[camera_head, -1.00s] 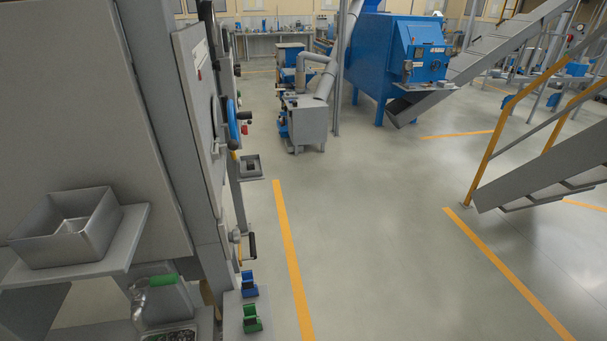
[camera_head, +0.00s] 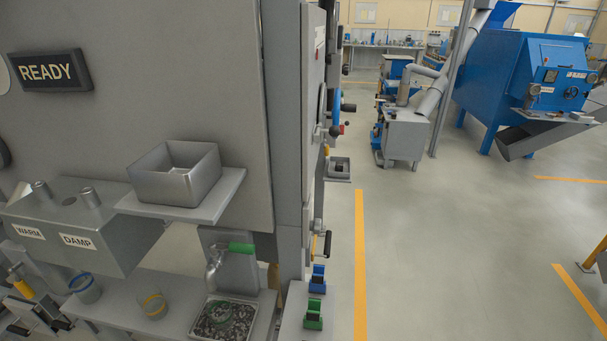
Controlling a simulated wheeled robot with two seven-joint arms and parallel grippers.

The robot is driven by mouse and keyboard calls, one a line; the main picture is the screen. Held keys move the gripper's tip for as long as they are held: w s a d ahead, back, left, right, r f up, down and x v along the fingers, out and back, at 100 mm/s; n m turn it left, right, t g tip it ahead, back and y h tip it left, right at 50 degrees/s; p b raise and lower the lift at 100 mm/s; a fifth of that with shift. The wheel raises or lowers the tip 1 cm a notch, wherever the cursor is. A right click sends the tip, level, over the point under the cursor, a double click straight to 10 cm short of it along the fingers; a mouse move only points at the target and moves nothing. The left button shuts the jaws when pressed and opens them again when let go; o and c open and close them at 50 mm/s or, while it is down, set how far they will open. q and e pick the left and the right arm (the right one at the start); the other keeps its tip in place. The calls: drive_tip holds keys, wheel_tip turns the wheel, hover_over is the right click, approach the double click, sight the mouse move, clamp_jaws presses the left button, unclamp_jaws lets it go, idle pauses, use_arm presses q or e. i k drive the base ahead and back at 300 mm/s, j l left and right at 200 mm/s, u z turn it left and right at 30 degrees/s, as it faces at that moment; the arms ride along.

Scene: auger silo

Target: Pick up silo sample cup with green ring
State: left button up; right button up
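A clear cup with a green ring (camera_head: 218,314) appears to stand in the grain-filled tray (camera_head: 253,322) below the spout with the green handle (camera_head: 241,248). Its outline is hard to make out against the dark grains. A cup with a yellow ring (camera_head: 153,305) stands on the grey shelf to its left. Another cup with a bluish ring (camera_head: 85,288) stands further left, below the WARM and DAMP box (camera_head: 75,230).
An open grey metal box (camera_head: 175,174) sits on a ledge above the spout. A blue holder (camera_head: 317,280) and a green holder (camera_head: 313,314) stand right of the tray. A READY sign (camera_head: 49,71) is on the silo wall. The floor to the right is clear.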

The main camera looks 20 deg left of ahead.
sight(219, 309)
drive_tip(key=u, duration=0.45)
drive_tip(key=i+j+u, duration=0.1)
drive_tip(key=u, duration=0.4)
drive_tip(key=i+u, duration=0.1)
drive_tip(key=u, duration=0.35)
